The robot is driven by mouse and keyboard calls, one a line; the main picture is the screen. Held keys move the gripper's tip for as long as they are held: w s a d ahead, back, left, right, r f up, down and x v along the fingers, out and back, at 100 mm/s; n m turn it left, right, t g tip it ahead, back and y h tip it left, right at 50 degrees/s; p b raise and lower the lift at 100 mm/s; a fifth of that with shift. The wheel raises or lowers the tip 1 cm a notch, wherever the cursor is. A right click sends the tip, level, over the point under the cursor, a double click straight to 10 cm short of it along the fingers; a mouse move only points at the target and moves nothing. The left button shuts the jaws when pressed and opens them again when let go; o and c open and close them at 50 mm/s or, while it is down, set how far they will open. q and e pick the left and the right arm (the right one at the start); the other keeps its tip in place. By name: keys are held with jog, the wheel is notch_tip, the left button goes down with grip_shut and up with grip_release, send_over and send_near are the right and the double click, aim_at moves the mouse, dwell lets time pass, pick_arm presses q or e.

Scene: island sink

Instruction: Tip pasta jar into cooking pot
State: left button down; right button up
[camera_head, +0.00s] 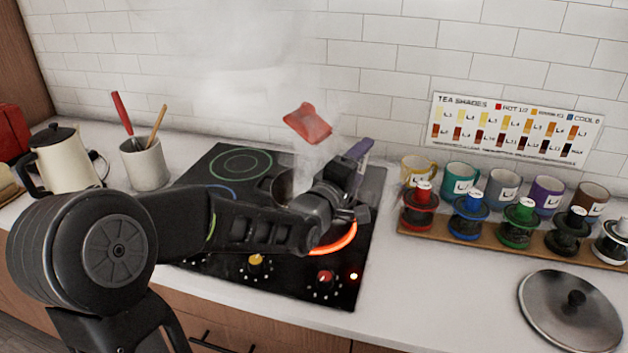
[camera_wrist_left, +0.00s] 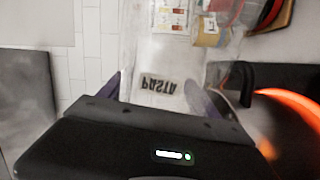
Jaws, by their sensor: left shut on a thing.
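My left gripper (camera_head: 345,172) is over the right side of the hob, with its purple fingers closed around the clear pasta jar. In the left wrist view the jar (camera_wrist_left: 160,55) stands between the fingers (camera_wrist_left: 158,98), its PASTA lettering appearing upside down. In the head view the jar's clear body is hard to make out. A tilted red piece (camera_head: 307,123), apparently its lid, shows above the gripper. A metal cooking pot (camera_head: 283,187) is on the hob, mostly hidden behind my left arm and gripper. The pot's inside cannot be seen. My right gripper is out of view.
An orange-glowing burner ring (camera_head: 338,240) is close below the gripper. A pot lid (camera_head: 570,310) lies at the right. A rack of coloured tea containers (camera_head: 519,222) and several mugs (camera_head: 503,187) stand at the back right. A kettle (camera_head: 62,160) and utensil crock (camera_head: 146,164) stand left. Steam rises behind.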

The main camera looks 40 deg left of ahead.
aim_at(381, 156)
pick_arm(q)
jog(key=d+m+b, duration=0.1)
jog(key=d+b, duration=0.1)
jog(key=b, duration=0.1)
jog(key=shift+r+m, duration=0.15)
jog(key=shift+m, duration=0.25)
jog(key=m+b, duration=0.3)
jog(key=shift+r, duration=0.15)
notch_tip(381, 156, up, 4)
jog(key=m, duration=0.4)
jog(key=shift+a+r+p, duration=0.1)
jog(key=shift+r+p, duration=0.1)
jog(key=shift+p, duration=0.1)
jog(key=shift+d+f+m+b, duration=0.15)
jog(key=shift+d+m+b, duration=0.15)
jog(key=shift+m, duration=0.1)
jog(key=shift+d+m, duration=0.2)
jog(key=shift+m, duration=0.3)
jog(key=d+m, duration=0.1)
jog(key=m, duration=0.1)
jog(key=shift+m, duration=0.4)
jog(key=shift+w+d+r+m+p, duration=0.1)
jog(key=shift+d+r+m+p, duration=0.15)
jog(key=shift+m, duration=0.45)
jog(key=shift+d+r+m+p, duration=0.15)
jog(key=shift+r+m+p, duration=0.15)
jog(key=shift+m, duration=0.4)
jog(key=shift+f, duration=0.1)
